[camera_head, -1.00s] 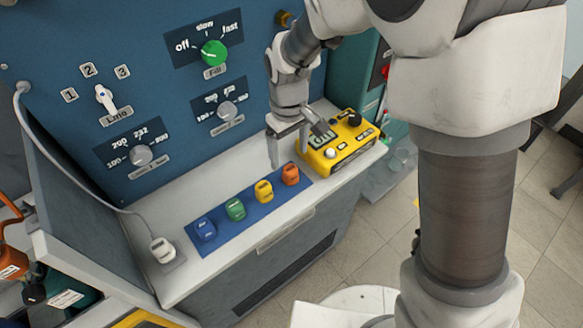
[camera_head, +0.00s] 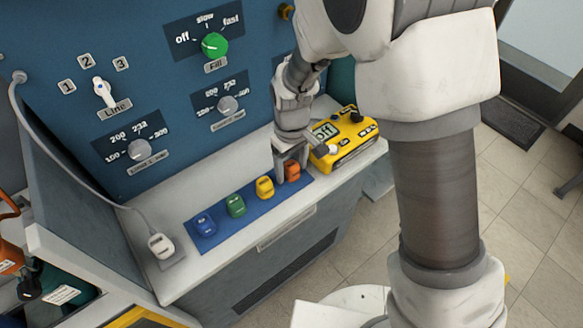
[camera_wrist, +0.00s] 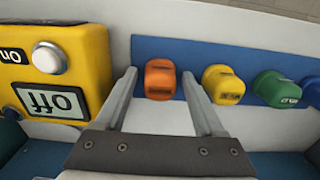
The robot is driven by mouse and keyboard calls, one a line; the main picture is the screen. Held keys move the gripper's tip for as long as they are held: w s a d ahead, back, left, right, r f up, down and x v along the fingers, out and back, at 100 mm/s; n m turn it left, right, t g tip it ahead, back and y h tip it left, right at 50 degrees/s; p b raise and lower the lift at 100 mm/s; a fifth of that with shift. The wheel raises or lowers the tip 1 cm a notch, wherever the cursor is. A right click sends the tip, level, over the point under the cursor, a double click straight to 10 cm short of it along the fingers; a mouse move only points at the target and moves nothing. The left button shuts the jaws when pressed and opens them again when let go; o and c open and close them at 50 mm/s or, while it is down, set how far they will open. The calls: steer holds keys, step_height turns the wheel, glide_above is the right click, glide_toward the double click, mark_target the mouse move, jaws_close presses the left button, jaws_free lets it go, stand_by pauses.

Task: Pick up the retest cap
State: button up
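Several small caps sit in a row on a blue strip (camera_head: 218,241): a blue cap (camera_head: 204,224), a green cap (camera_head: 235,205), a yellow cap (camera_head: 265,187) and an orange cap (camera_head: 292,170). Their labels are too small to read, so I cannot tell by text which is the retest cap. My gripper (camera_head: 291,165) is at the orange cap. In the wrist view my gripper (camera_wrist: 159,74) is open, its two fingertips on either side of the orange cap (camera_wrist: 160,88), with visible gaps. I cannot tell how far down the fingers reach.
A yellow device (camera_head: 345,140) with a display and knobs stands close to the right of the orange cap. A blue panel (camera_head: 60,130) with dials rises behind the bench. A white plug (camera_head: 160,246) with a cable is at the strip's left. The bench's front edge is near.

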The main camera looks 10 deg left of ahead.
mark_target(292, 164)
jaws_close()
steer(key=shift+r, duration=0.1)
step_height(292, 164, up, 5)
steer(key=shift+f+p, duration=0.15)
steer(key=shift+p, duration=0.35)
steer(key=s+d+r+p, duration=0.1)
steer(key=s+d+r, duration=0.5)
steer(key=s+d, duration=0.2)
steer(key=shift+s, duration=0.2)
steer(key=shift+d, duration=0.1)
